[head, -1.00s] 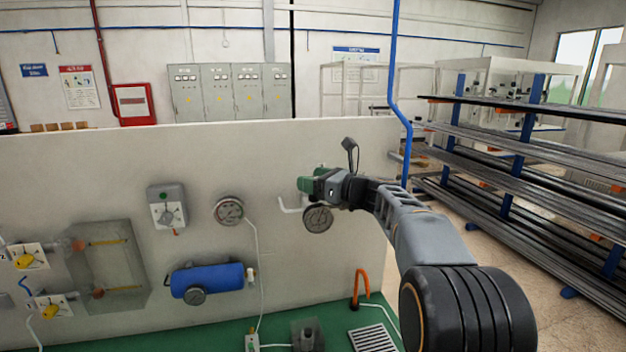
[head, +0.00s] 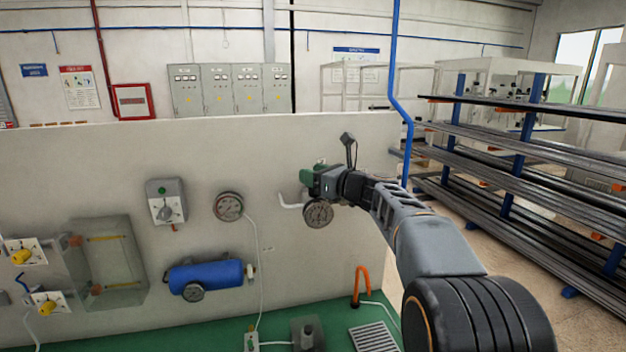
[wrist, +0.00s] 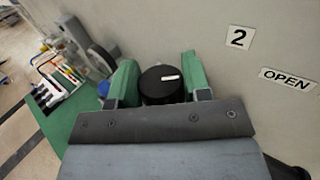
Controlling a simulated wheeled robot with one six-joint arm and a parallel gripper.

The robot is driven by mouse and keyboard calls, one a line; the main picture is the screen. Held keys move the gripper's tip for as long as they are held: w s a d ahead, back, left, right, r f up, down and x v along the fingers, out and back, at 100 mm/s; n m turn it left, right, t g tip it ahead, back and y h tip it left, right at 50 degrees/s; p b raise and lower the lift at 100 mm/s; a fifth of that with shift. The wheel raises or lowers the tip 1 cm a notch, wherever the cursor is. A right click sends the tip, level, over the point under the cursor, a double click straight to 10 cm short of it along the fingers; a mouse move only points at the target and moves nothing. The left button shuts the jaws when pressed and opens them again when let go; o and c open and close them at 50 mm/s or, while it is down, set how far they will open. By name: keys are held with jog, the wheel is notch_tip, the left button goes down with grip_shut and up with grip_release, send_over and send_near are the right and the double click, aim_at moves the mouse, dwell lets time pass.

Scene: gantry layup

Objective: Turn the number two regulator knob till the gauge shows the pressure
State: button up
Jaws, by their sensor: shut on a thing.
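The number two regulator knob (wrist: 162,84) is black and round with a white mark on its top, seen in the wrist view. My gripper (wrist: 160,82) has green fingers on both sides of the knob and is shut on it. A plate with a "2" (wrist: 239,37) and an "OPEN" label (wrist: 287,79) are on the panel to the right of it. In the head view my gripper (head: 308,176) is at the panel and hides the knob. The round gauge (head: 318,213) hangs just below my gripper; its reading is too small to tell.
The pale panel (head: 100,160) also carries another round gauge (head: 229,206), a grey switch box (head: 166,202), a blue cylinder (head: 206,276) and yellow knobs at left. An orange hook-shaped pipe (head: 361,284) stands on the green bench (head: 225,335). A rack of long bars (head: 500,150) stands at right.

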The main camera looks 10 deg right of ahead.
jog(key=o, duration=0.9)
jog(key=shift+o, duration=0.2)
jog(key=b+v, duration=0.3)
jog(key=v, duration=1.1)
jog(key=shift+b, duration=0.3)
jog(key=shift+a, duration=0.1)
